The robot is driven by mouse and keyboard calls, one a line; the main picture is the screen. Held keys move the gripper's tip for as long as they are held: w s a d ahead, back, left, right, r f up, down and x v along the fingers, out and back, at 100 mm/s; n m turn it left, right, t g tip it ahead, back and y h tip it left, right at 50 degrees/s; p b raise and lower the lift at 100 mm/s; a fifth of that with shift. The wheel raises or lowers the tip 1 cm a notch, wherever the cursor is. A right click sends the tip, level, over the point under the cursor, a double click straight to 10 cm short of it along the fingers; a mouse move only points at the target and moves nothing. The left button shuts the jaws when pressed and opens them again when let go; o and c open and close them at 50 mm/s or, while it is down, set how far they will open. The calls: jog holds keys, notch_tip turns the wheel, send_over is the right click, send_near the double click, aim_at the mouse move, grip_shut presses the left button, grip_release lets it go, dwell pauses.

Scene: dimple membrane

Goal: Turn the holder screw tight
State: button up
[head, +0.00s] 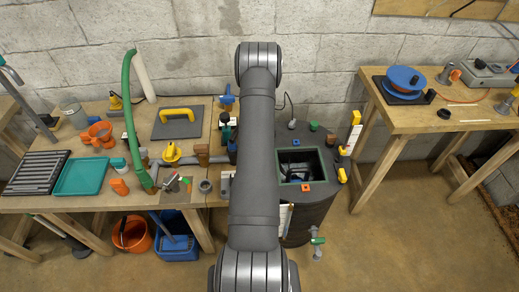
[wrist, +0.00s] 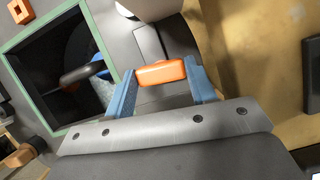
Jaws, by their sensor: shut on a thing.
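In the wrist view my gripper (wrist: 162,80) has its two blue fingers closed on the ends of a short orange bar (wrist: 162,72). The bar looks like the handle of the holder screw, but its shaft and thread do not show. Beside it, to the left, is a green-rimmed square opening (wrist: 98,30) with a dark inside. A grey rod (wrist: 88,73) and a blue piece show in the opening. In the head view the same opening (head: 281,170) lies in the top of a dark round tank (head: 318,212). My arm hides the gripper and the bar there.
Orange (head: 305,187) and blue (head: 296,142) blocks sit by the opening, with yellow-topped pieces (head: 342,176) at the tank's right edge. The left bench carries a teal tray (head: 82,175), a green curved tool (head: 128,110) and a yellow-handled float (head: 177,114). Floor is clear right of the tank.

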jog(key=m, duration=0.2)
jog(key=m+y, duration=0.1)
jog(key=m, duration=0.1)
jog(key=shift+d+t+y, duration=0.1)
jog(key=shift+t+y, duration=0.2)
jog(key=m+t+y, duration=0.1)
jog(key=m, duration=0.4)
jog(key=shift+s+d, duration=0.1)
jog(key=m, duration=0.2)
jog(key=m+t+y, duration=0.1)
jog(key=m, duration=0.1)
jog(key=shift+s+t, duration=0.1)
jog(key=shift+t, duration=0.2)
jog(key=shift+m+t, duration=0.6)
jog(key=shift+m, duration=1.1)
jog(key=shift+s, duration=0.1)
jog(key=o, duration=0.7)
jog(key=v, duration=1.7)
jog(key=shift+d+r, duration=0.15)
jog(key=shift+d, duration=0.2)
